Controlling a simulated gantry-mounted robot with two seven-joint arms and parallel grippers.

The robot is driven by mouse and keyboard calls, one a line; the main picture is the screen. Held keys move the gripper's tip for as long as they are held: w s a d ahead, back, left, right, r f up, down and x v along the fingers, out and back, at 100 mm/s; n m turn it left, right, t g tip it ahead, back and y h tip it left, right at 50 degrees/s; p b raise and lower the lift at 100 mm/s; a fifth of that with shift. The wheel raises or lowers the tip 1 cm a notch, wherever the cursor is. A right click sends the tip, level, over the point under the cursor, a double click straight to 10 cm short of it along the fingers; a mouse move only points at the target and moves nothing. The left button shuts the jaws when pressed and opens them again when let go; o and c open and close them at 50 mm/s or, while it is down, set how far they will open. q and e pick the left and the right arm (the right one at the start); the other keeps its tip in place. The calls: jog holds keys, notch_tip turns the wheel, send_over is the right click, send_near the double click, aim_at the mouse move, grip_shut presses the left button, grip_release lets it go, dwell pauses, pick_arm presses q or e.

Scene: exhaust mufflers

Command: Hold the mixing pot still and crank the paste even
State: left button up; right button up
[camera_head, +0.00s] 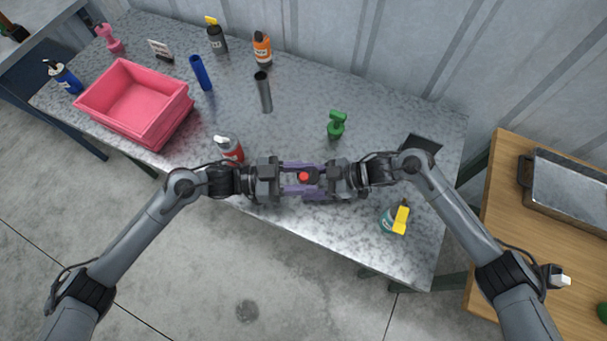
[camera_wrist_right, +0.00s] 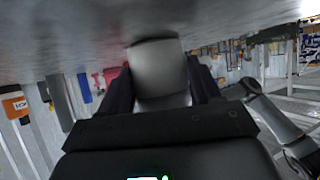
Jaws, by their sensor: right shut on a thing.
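The mixing pot (camera_head: 312,177) is at the front middle of the table, largely hidden between my two grippers. A red knob (camera_head: 303,176) shows on top, apparently part of its crank. My left gripper (camera_head: 287,179) reaches it from the left, and whether its fingers touch it is unclear. My right gripper (camera_head: 325,180) comes from the right. In the right wrist view, its dark fingers (camera_wrist_right: 160,88) stand on either side of the pot's grey metal body (camera_wrist_right: 158,72), shut on it.
A red-and-white bottle (camera_head: 229,149) stands close to my left gripper. A pink crate (camera_head: 185,112) is at the left.

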pick_arm(q)
jog(key=shift+a, duration=0.15)
jog(key=s+a, duration=0.1)
jog(key=a, duration=1)
jog(key=shift+a, duration=0.35)
jog(key=shift+r, duration=0.1)
dwell(0.6)
pick_arm(e)
jog(key=o, duration=0.9)
jog(key=shift+d+r, duration=0.1)
